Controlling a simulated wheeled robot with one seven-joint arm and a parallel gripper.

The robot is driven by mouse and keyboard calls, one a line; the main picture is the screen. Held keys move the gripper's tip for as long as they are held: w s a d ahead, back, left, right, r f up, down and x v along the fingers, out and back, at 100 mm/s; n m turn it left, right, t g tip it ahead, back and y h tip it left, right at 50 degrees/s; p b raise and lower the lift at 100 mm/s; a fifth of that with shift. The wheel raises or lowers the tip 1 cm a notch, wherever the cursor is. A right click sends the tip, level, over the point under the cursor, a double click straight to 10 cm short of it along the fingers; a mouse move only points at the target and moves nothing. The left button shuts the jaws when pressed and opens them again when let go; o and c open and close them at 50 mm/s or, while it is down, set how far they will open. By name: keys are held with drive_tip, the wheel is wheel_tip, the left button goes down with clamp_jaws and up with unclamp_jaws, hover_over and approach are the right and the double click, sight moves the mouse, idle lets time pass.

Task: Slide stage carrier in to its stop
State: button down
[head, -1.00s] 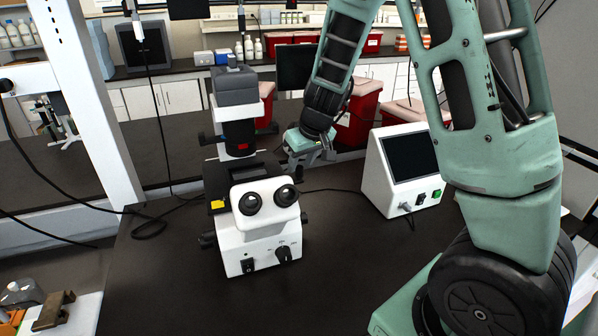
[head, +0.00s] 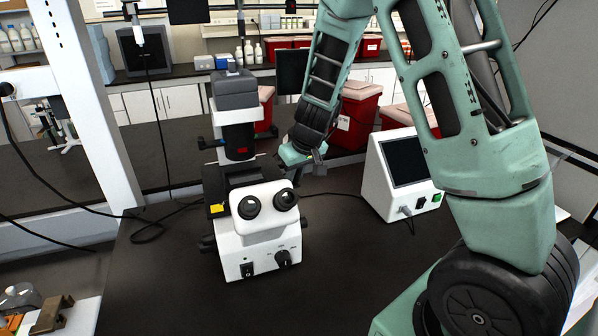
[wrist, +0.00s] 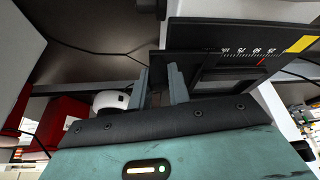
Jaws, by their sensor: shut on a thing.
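The white microscope (head: 262,238) stands upright on the dark bench, eyepieces toward me. Its black stage (head: 245,178) lies behind the eyepieces, partly hidden by them. My gripper (head: 288,160) is at the right side of the stage, its fingertips hard to make out there. In the wrist view the two grey fingers of my gripper (wrist: 158,88) are closed on a narrow part of the stage carrier. The black carrier (wrist: 222,76), with a rectangular opening, lies by the stage plate (wrist: 215,36), which bears a white scale and red pointer. The carrier's inner end and its stop cannot be made out.
A white box with a dark screen (head: 408,160) stands right of the microscope, close to my arm. A cable crosses the bench between them. A white post (head: 90,110) rises at the left. The bench front left of the microscope is clear.

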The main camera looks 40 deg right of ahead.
drive_tip(key=shift+w+a, duration=0.25)
drive_tip(key=shift+a, duration=0.6)
drive_tip(key=shift+w+a, duration=0.2)
drive_tip(key=shift+a, duration=0.6)
drive_tip(key=c, duration=1.3)
unclamp_jaws()
drive_tip(key=shift+a, duration=0.1)
drive_tip(key=p+v, duration=0.3)
drive_tip(key=v, duration=1.4)
drive_tip(key=shift+s+r, duration=0.15)
drive_tip(key=shift+r, duration=0.05)
